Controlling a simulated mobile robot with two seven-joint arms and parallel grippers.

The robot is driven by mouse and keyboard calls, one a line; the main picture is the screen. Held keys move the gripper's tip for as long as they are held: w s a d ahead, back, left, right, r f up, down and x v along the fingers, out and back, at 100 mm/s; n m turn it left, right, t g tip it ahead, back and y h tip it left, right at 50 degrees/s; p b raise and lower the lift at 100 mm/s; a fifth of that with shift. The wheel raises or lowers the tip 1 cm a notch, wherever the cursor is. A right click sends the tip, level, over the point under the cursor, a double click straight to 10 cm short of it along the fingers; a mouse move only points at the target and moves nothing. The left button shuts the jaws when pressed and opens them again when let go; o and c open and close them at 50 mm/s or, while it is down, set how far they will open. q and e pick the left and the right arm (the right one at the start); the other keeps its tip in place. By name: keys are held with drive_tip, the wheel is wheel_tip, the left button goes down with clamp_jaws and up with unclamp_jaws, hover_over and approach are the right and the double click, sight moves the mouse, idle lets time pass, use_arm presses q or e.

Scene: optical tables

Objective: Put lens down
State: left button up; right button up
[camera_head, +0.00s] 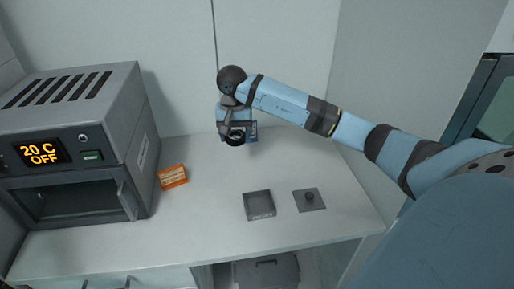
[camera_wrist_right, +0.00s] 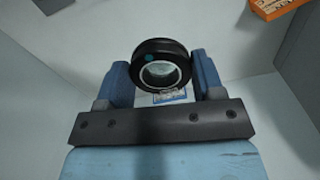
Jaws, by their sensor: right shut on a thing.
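The lens (camera_wrist_right: 161,67) is a black ring with clear glass and a small teal dot. In the right wrist view it sits between the two blue fingers of my right gripper (camera_wrist_right: 160,82), which is shut on it. In the head view the lens (camera_head: 236,138) shows as a dark ring under my right gripper (camera_head: 235,132), near the back of the white table (camera_head: 210,215). It appears to be held above the table; the exact height is hard to tell. My left gripper is not in view.
A grey oven (camera_head: 80,140) reading "20 C OFF" stands at the left. An orange labelled box (camera_head: 172,177) lies beside it. A grey square tray (camera_head: 258,205) and a grey plate with a dark knob (camera_head: 309,199) are at the front right. The table's middle is clear.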

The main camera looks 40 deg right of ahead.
drive_tip(key=shift+w+d+f+m, duration=0.2)
drive_tip(key=shift+d+f, duration=0.1)
drive_tip(key=shift+d, duration=0.15)
drive_tip(key=shift+w+d+f+m, duration=0.1)
drive_tip(key=shift+d+f+m, duration=0.15)
drive_tip(key=shift+d, duration=0.2)
drive_tip(key=p, duration=0.2)
hover_over(242, 184)
wheel_tip(242, 184, down, 14)
drive_tip(key=shift+s+r, duration=0.1)
drive_tip(key=shift+r, duration=0.1)
wheel_tip(242, 184, down, 5)
drive_tip(key=shift+a+f, duration=0.1)
drive_tip(key=shift+f, duration=0.2)
drive_tip(key=o, duration=1)
